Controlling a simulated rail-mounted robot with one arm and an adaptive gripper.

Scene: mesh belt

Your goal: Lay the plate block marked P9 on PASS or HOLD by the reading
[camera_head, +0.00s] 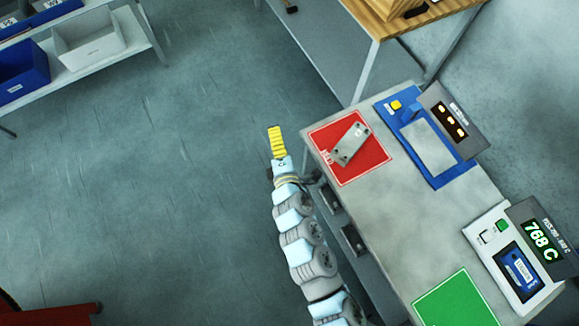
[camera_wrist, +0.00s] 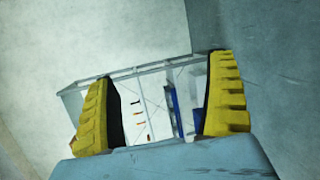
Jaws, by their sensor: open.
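A grey metal plate block (camera_head: 351,142) with holes and a small white mark lies slantwise on the red mat (camera_head: 374,157); the mark is too small to read. The red mat's white lettering is partly covered. A green mat (camera_head: 457,303) lies bare at the near end of the bench. A meter's display (camera_head: 541,241) reads 768 C in green; the small line above it is hard to read. My gripper (camera_head: 277,142), with yellow fingers, is left of the bench, apart from the block. In the wrist view it is open and empty (camera_wrist: 163,67).
The grey bench (camera_head: 405,212) also holds a blue device (camera_head: 429,146) with a grey plate and an amber display. A wooden-topped table (camera_head: 413,20) stands behind. A shelf with blue and white bins (camera_head: 88,38) is at upper left. Open floor lies left of my arm.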

